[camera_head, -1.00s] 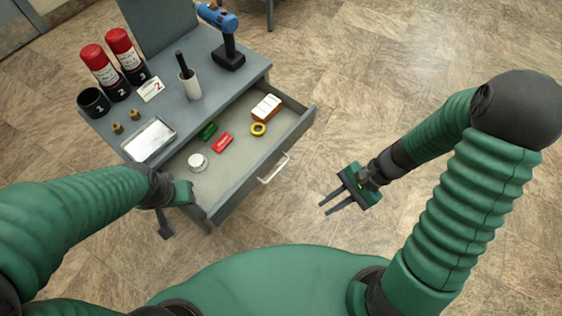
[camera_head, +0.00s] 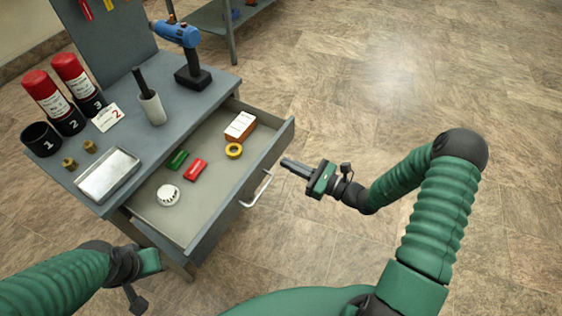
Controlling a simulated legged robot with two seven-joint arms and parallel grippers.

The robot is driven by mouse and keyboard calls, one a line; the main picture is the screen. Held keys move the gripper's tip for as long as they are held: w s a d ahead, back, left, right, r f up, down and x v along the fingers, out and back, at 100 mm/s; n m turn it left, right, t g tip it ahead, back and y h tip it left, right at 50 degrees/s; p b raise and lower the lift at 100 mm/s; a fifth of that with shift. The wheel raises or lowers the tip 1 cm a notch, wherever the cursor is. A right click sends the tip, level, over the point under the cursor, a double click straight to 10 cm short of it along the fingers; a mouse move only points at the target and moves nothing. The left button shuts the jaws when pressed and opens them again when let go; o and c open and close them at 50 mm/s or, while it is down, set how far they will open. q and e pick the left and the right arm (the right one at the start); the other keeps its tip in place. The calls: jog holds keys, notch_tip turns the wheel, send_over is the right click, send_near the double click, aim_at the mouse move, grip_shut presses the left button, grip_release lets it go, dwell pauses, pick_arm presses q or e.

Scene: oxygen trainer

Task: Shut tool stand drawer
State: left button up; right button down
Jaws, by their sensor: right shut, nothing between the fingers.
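The grey tool stand (camera_head: 190,100) stands at the left with its drawer (camera_head: 232,191) pulled out. The drawer has a pale handle (camera_head: 258,190) on its front. Inside lie a white round piece (camera_head: 168,195), a green block (camera_head: 178,160), a red block (camera_head: 195,169), a yellow ring (camera_head: 234,151) and an orange-and-white box (camera_head: 240,126). My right gripper (camera_head: 284,163) is shut and empty, just right of the drawer front and apart from the handle. My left gripper (camera_head: 138,300) is low at the left, below the stand's front; its fingers are too unclear to tell.
On the stand top are a blue drill (camera_head: 184,50), red-capped cans (camera_head: 77,78), a black cup (camera_head: 41,139), a metal tray (camera_head: 107,174) and a white holder (camera_head: 151,107). Another bench (camera_head: 222,22) stands behind. The floor at the right is clear.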

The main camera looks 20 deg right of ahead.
aim_at(273, 156)
jog(key=shift+x, duration=1.45)
jog(key=shift+d, duration=0.1)
jog(key=shift+w, duration=0.1)
jog(key=shift+w+a, duration=0.4)
jog(key=shift+a, duration=0.05)
jog(key=x, duration=1.1)
jog(key=shift+w+a, duration=0.1)
jog(key=shift+a, duration=0.05)
jog(key=b+x, duration=0.1)
jog(key=x, duration=1.1)
jog(key=shift+w+b, duration=0.15)
jog(key=shift+b, duration=0.25)
jog(key=shift+w+r, duration=0.1)
jog(key=shift+r, duration=0.15)
